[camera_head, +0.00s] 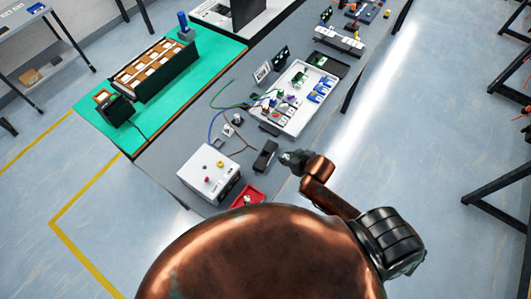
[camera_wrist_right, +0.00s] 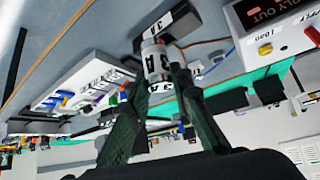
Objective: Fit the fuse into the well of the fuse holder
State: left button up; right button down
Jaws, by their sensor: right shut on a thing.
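The black fuse holder (camera_head: 265,156) lies on the grey bench near its right edge. In the right wrist view the holder (camera_wrist_right: 184,27) is at the top, with a white 3A label. My right gripper (camera_head: 291,157) is just right of the holder in the head view. In the right wrist view its fingers (camera_wrist_right: 160,88) are shut on the pale fuse (camera_wrist_right: 155,60), a cylinder with dark lettering. The fuse's far end is against or very close to the holder; whether it enters the well is hidden. My left gripper does not show.
A white power supply box (camera_head: 207,172) and a red tray (camera_head: 262,194) stand at the near end of the bench. A white tray of parts (camera_head: 281,122) lies beyond the holder. Loose wires (camera_head: 214,122) run left of it. Open floor lies right of the bench.

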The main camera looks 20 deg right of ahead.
jog(key=w+a+f, duration=0.1)
jog(key=w+f, duration=0.2)
jog(key=w, duration=0.1)
jog(key=w+a+f+p, duration=0.1)
jog(key=w+f, duration=0.2)
jog(key=w, duration=0.1)
jog(key=w+a+f, duration=0.1)
jog(key=w+f, duration=0.2)
jog(key=w, duration=0.1)
jog(key=shift+w+a+f, duration=0.15)
jog(key=shift+w+f, duration=0.05)
jog(key=shift+w, duration=0.1)
jog(key=shift+w+f, duration=0.1)
jog(key=shift+f, duration=1.55)
jog(key=c, duration=1.7)
grip_release()
jog(key=shift+f, duration=0.1)
jog(key=shift+c, duration=0.2)
jog(key=v, duration=1.2)
